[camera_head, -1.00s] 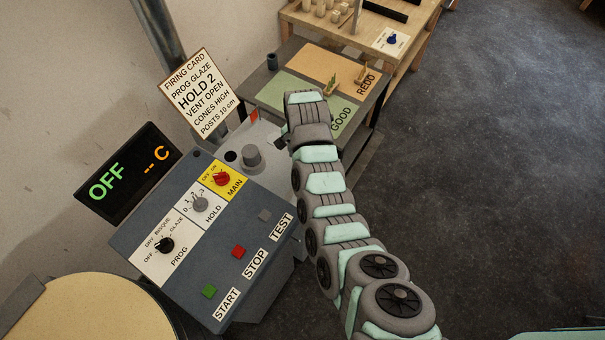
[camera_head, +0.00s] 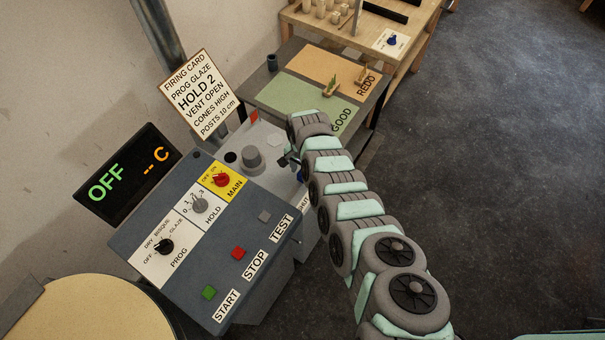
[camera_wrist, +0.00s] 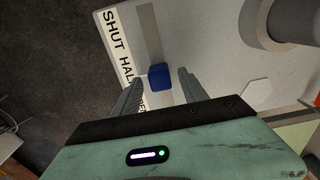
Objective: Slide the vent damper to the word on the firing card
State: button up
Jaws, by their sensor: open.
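The firing card (camera_head: 200,92) in the head view reads VENT OPEN. In the wrist view, the damper's blue knob (camera_wrist: 158,77) sits on a grey slot strip (camera_wrist: 149,30) beside a white label (camera_wrist: 117,45). The label reads SHUT, then HAL; a last word ending in EN is partly hidden by a finger. The knob is beside the stretch between HAL and that last word. My gripper (camera_wrist: 161,77) is open, with one finger on each side of the knob and gaps visible.
A grey cylinder (camera_head: 252,158) rises from the plate near my gripper. The blue control panel (camera_head: 200,245) with switches and buttons is to the left. A side table (camera_head: 288,58) with GOOD and REDO areas stands behind. Open floor (camera_head: 480,170) lies to the right.

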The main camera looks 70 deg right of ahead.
jog(key=shift+f+b, duration=0.3)
jog(key=shift+f, duration=0.6)
grip_shut()
dwell(1.0)
